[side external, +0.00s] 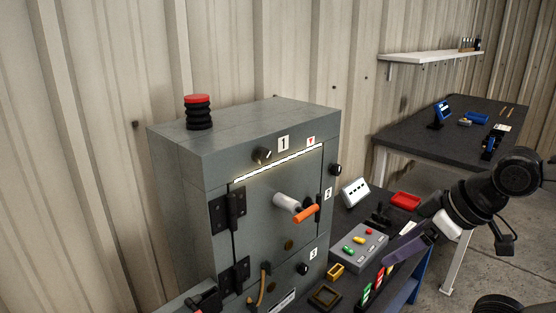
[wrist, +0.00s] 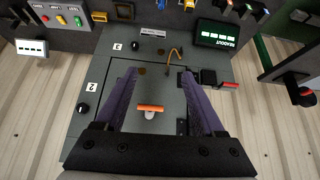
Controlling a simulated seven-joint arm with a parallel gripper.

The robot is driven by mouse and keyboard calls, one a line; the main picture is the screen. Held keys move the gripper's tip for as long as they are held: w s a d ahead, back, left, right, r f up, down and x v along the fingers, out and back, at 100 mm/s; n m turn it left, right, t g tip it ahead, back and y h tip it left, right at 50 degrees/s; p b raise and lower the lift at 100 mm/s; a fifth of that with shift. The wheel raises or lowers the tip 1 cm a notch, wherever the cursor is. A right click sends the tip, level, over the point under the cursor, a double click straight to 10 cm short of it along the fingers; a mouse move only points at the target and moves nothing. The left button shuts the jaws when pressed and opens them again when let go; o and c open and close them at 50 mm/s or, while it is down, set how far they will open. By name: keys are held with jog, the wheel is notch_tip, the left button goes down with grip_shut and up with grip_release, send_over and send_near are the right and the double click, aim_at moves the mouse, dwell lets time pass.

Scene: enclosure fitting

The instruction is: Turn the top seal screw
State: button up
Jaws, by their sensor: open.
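The grey enclosure (side external: 190,180) stands with its door (side external: 265,220) shut. The top seal screw (side external: 262,155), a dark knob beside label 1, sits on the front above the door. I cannot make it out in the wrist view, where my gripper body covers that part. Other dark screws sit by label 2 (side external: 335,169) and label 3 (side external: 303,269). The door handle (side external: 305,213) has an orange grip, which also shows in the wrist view (wrist: 150,108). My gripper (wrist: 158,75) is open and empty, its purple fingers apart, in front of the door and clear of the screw.
A grey button box (side external: 358,243), a white panel (side external: 354,192) and a red tray (side external: 405,201) stand on the bench right of the enclosure. A red-topped black stack (side external: 198,112) stands on the enclosure. A hinge (side external: 228,208) juts out at the door's left.

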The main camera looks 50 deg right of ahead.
aim_at(267, 157)
jog(key=w+a+r+m+t+h, duration=0.1)
jog(key=w+a+r+t, duration=0.1)
jog(key=w+r+t, duration=1.1)
jog(key=a+f+g, duration=0.2)
jog(key=a+f, duration=0.1)
jog(key=a, duration=0.1)
jog(key=shift+y, duration=0.4)
jog(key=w, duration=1.4)
jog(key=shift+w+d+r, duration=0.1)
jog(key=shift+w+d, duration=0.05)
jog(key=shift+c, duration=0.2)
grip_shut()
